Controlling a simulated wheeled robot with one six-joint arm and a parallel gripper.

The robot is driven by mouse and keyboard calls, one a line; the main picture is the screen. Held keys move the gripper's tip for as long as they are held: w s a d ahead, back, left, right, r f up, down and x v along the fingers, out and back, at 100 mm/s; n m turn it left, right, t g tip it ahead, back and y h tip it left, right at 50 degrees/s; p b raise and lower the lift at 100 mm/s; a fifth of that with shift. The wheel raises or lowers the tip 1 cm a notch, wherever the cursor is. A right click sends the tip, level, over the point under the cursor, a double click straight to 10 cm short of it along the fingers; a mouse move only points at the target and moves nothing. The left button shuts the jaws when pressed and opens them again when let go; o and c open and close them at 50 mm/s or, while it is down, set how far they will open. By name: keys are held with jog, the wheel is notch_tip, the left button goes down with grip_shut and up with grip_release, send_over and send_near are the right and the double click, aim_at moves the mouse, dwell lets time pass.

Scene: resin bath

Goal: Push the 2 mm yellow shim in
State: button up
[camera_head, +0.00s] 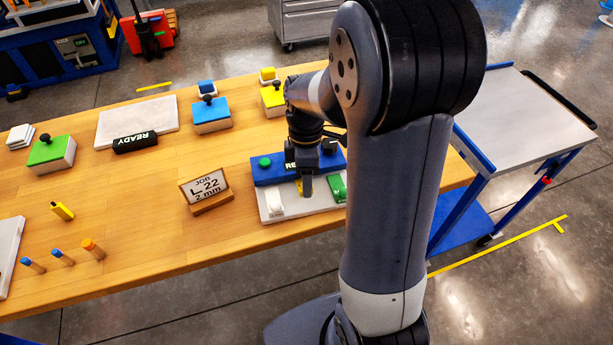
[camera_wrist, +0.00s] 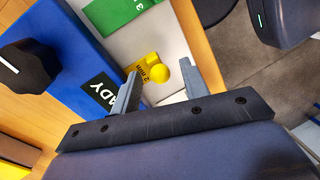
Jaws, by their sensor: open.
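The yellow shim (camera_wrist: 152,70), marked "2 mm" and with a round yellow knob, shows between my fingertips in the wrist view. In the head view the plate (camera_head: 313,204) and blue block (camera_head: 269,171) are at the bench's front right, and the yellow shim (camera_head: 307,186) is partly hidden by my gripper (camera_head: 303,178). My gripper, also in the wrist view (camera_wrist: 160,72), is open with a finger on each side of the shim. I cannot tell whether they touch it.
A green shim (camera_head: 337,188) and a white shim (camera_head: 274,202) flank the yellow one on the plate. A sign (camera_head: 205,188) reading "JOB L-22 2 mm" stands left. A dark knob (camera_wrist: 27,65) rises from the blue block. Bare bench lies between the sign and several pegs.

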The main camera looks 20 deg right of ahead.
notch_tip(320, 180, up, 11)
jog(key=w, duration=0.2)
jog(key=shift+d+f, duration=0.2)
jog(key=shift+d, duration=0.1)
jog(key=shift+f, duration=0.1)
jog(key=f, duration=0.3)
jog(key=s+f, duration=0.1)
jog(key=f, duration=0.2)
jog(key=s+f, duration=0.1)
jog(key=f, duration=0.3)
jog(key=shift+a+f, duration=0.1)
jog(key=shift+a, duration=0.2)
jog(key=shift+s+f, duration=0.15)
jog(key=shift+f, duration=0.05)
jog(key=shift+s+r, duration=0.1)
jog(key=shift+s, duration=0.3)
